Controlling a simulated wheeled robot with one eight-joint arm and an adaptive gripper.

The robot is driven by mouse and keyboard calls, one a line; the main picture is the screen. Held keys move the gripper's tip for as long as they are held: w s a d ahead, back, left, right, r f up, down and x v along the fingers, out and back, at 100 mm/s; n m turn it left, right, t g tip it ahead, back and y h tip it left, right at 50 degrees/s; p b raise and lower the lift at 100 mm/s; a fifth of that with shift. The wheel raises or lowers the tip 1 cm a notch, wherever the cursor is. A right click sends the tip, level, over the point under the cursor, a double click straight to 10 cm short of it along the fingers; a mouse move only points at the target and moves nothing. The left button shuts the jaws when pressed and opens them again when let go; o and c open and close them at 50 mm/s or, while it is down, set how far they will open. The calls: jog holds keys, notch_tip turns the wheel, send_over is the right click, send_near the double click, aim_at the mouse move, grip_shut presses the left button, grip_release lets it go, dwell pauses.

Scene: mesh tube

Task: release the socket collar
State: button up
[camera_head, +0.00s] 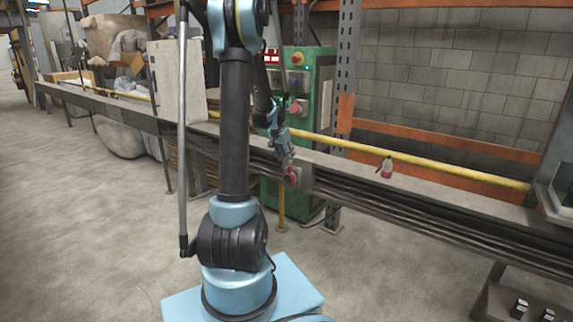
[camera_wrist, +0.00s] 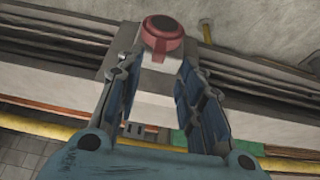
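The socket collar (camera_wrist: 163,46) is a red ring around a dark round centre, on a light grey block (camera_wrist: 118,40) at the top middle of the wrist view. In the head view the collar (camera_head: 291,178) is a small red spot on the bench's front edge. My gripper (camera_wrist: 159,62) is open, its two blue-and-grey fingers spread with a gap between them. The fingertips lie just below the collar in the wrist view, one to each side, with nothing seen gripped. Whether they touch the block is unclear. In the head view my gripper (camera_head: 287,161) is just above the collar.
A long bench (camera_head: 428,198) runs across, with a yellow rail (camera_head: 430,164) behind it. A green control cabinet (camera_head: 318,88) stands behind my arm. A small red bottle (camera_head: 387,170) stands on the bench to the right.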

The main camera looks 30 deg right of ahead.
jog(key=shift+v, duration=2.9)
jog(key=s+a+r+n+y, duration=0.15)
jog(key=s+a, duration=0.25)
jog(key=a, duration=0.4)
jog(key=s+a+r+n, duration=0.1)
jog(key=s+a+n, duration=0.2)
jog(key=a, duration=0.5)
jog(key=s+a+r+n+y, duration=0.15)
jog(key=s+a, duration=0.25)
jog(key=a, duration=0.5)
jog(key=s+a+f+n, duration=0.3)
jog(key=s+a+f, duration=0.1)
jog(key=s+a, duration=0.4)
jog(key=s+a+f+n+y, duration=0.1)
jog(key=s+a+f+n, duration=0.3)
jog(key=s+a, duration=0.4)
jog(key=s+f, duration=0.1)
jog(key=s, duration=0.2)
jog(key=shift+s+n+t, duration=0.3)
